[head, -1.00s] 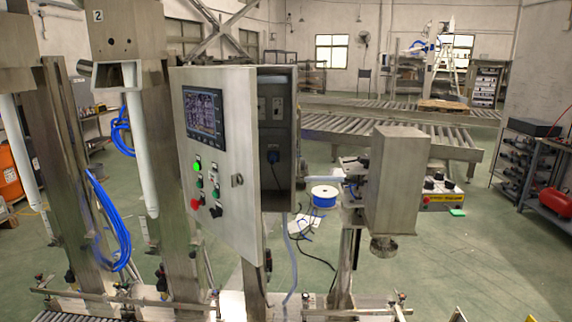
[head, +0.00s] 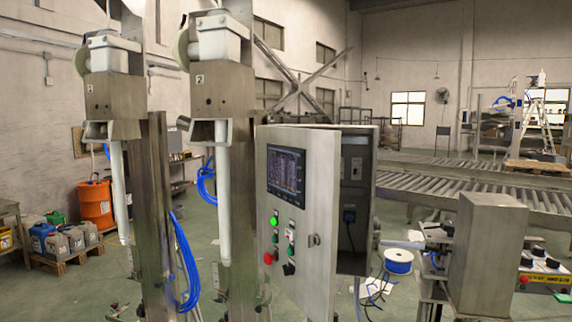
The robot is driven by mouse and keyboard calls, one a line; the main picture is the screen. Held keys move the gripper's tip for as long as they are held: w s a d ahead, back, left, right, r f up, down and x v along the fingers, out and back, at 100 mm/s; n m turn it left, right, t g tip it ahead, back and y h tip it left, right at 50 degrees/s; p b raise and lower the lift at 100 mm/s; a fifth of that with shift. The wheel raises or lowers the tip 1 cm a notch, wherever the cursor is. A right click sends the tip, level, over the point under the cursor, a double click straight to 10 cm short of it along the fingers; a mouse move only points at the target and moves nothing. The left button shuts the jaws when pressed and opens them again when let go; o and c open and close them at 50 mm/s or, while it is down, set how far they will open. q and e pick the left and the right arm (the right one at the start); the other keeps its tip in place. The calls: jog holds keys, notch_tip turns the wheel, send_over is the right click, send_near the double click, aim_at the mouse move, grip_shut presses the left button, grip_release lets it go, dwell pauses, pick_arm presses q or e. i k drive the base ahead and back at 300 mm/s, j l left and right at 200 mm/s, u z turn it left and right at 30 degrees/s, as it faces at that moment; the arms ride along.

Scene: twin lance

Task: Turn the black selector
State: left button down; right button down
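The black selector (head: 289,269) is a small dark knob low on the front of the steel control cabinet (head: 297,172). It sits to the right of a red button (head: 268,258) and below a green button. A lit green button (head: 274,221) and a dark display screen (head: 286,174) are higher on the same panel. The selector's exact angle is too small to tell. Neither of my grippers shows in the head view.
The cabinet door stands open, with its inside visible on the right. Steel columns with white tubes (head: 223,190) and blue hose (head: 185,262) stand left of it. A steel box unit (head: 487,255) stands at the right. Roller conveyors (head: 470,185) cross behind.

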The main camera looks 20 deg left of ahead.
aim_at(287, 271)
jog(key=i+j, duration=0.1)
jog(key=j, duration=0.35)
jog(key=i+j, duration=0.1)
jog(key=j, duration=0.3)
jog(key=i+j, duration=0.1)
jog(key=j, duration=0.35)
jog(key=z, duration=0.05)
